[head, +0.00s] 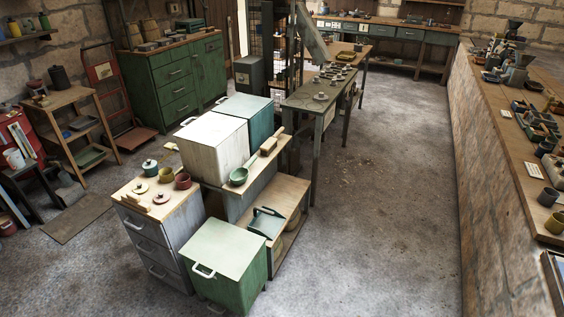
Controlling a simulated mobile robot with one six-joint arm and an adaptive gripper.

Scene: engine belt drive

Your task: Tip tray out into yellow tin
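Several trays are in view, and I cannot tell which one the task names. A teal tray-like piece with a raised handle (266,222) lies on the low wooden shelf in the middle. A green tray (90,157) sits on the lower shelf of the wooden rack at the left. A yellow tin (555,223) stands near the front end of the right-hand counter, beside a dark cup. What is inside these is too small to tell. My gripper is not in view.
White and green boxes (213,135) and a grey drawer cabinet (155,235) fill the middle. A green box (225,262) stands in front. The stone-walled counter (510,150) at right carries many small items. The concrete floor (395,190) between is clear.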

